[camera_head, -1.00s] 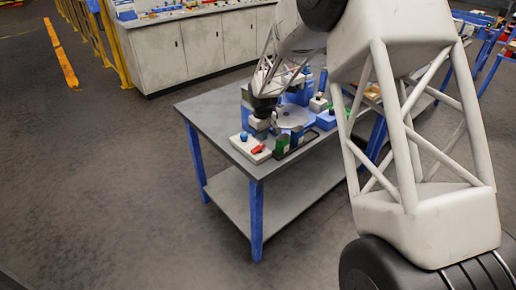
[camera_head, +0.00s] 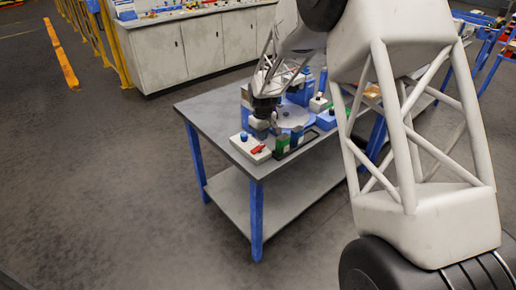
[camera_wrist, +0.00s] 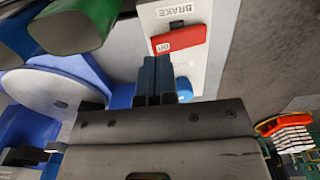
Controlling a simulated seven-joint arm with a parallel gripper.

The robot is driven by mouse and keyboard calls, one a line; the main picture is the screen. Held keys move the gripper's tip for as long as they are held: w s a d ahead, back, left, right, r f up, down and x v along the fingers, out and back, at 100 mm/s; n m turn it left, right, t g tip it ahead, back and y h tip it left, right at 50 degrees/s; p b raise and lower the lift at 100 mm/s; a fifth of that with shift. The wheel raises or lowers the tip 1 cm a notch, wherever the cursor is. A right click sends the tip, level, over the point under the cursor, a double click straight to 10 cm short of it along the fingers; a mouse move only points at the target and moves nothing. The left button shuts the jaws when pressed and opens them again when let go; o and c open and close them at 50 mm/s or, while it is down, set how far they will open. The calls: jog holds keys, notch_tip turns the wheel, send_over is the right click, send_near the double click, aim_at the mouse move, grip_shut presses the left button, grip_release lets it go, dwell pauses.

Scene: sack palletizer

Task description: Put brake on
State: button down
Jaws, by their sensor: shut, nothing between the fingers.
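The brake control is a red switch (camera_wrist: 178,38) marked "ON", set on a white panel (camera_wrist: 205,60) beside a label reading "BRAKE" (camera_wrist: 176,12). In the head view my gripper's tips are largely hidden among the devices.
A blue knob (camera_wrist: 185,88) sits on the same panel, partly behind my fingers. Green and blue blocks (camera_wrist: 75,22) and a pale round disc (camera_wrist: 50,90) are close on the left. The grey table (camera_head: 205,107) is clear at its left end.

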aim_at(262, 144)
jog(key=shift+f, duration=0.15)
jog(key=shift+f, duration=1.4)
jog(key=shift+r, duration=3.5)
